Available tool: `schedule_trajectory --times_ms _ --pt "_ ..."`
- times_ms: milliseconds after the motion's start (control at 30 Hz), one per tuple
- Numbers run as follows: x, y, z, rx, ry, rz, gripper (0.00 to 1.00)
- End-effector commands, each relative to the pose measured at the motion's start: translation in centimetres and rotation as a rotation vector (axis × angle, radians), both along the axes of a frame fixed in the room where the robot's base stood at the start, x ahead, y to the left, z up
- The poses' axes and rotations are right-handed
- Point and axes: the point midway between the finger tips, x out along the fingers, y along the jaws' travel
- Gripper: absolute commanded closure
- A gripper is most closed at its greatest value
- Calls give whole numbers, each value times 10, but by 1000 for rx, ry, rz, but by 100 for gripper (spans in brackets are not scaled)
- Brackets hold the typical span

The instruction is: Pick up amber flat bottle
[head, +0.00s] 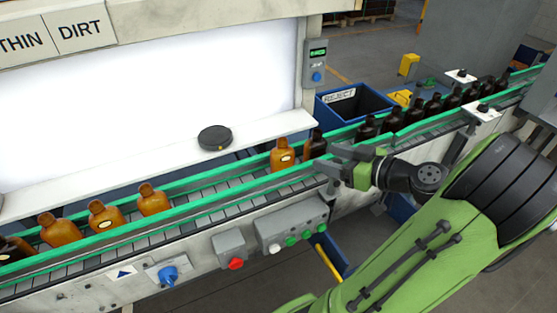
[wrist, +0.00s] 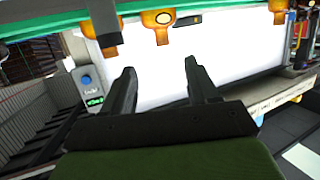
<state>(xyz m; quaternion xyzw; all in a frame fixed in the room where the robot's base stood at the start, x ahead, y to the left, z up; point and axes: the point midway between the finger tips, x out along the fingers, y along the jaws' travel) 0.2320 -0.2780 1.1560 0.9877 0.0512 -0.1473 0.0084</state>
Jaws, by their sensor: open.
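An amber flat bottle (head: 283,156) with a pale oval label stands upright on the conveyor, just left of a darker bottle (head: 314,144). My gripper (head: 329,165) is at the conveyor's near side, right of the amber bottle and close to the dark one. In the wrist view my gripper (wrist: 159,68) has its fingers apart with nothing between them. The labelled amber bottle (wrist: 158,24) shows beyond the gap, at the top edge and partly cut off. More amber bottles (head: 153,199) (head: 104,215) (head: 60,231) stand further left.
Green rails (head: 215,179) line the conveyor. Several dark bottles (head: 415,110) stand on its right stretch. A round black disc (head: 214,138) lies on the white ledge behind. A blue reject bin (head: 352,104) is at the back. Control boxes (head: 290,228) jut from the near side.

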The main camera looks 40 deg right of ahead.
Motion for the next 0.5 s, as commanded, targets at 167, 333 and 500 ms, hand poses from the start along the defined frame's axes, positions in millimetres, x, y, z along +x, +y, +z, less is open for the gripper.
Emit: schedule_trajectory --times_ms 167,333,500 --pt "41 7 -13 2 0 10 41" --pt "79 11 -24 3 1 9 41" --pt "99 12 -30 1 2 5 41"
